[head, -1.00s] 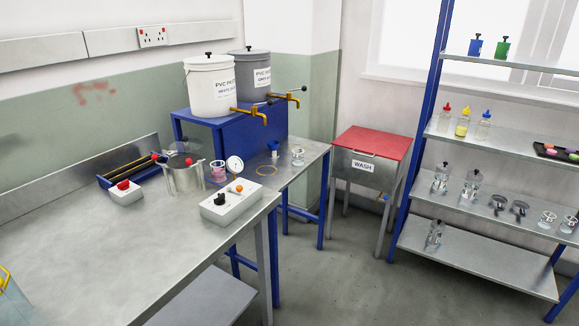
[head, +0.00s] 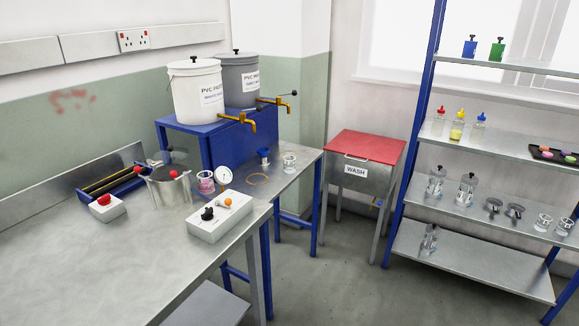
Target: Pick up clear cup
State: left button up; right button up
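A clear cup (head: 289,162) stands upright on the metal bench, near its far right corner. Two more clear cups (head: 543,222) and (head: 565,226) stand side by side at the right end of a rack shelf. Neither of my grippers shows in the head view.
White (head: 196,90) and grey (head: 242,80) buckets with brass taps stand on a blue stand. A red-lidded wash bin (head: 365,148) stands between bench and rack (head: 480,215). Floor ahead is clear.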

aim_at(288, 161)
jog(key=i+l+u, duration=0.1)
jog(key=u, duration=1.15)
jog(key=i+l+u, duration=0.1)
jog(key=l+u, duration=0.3)
jog(key=l, duration=0.15)
jog(key=l+u, duration=0.4)
jog(key=l, duration=0.2)
jog(key=l+u, duration=0.4)
jog(key=l, duration=0.2)
jog(key=k+l+u, duration=0.15)
jog(key=l+u, duration=0.25)
jog(key=l, duration=0.2)
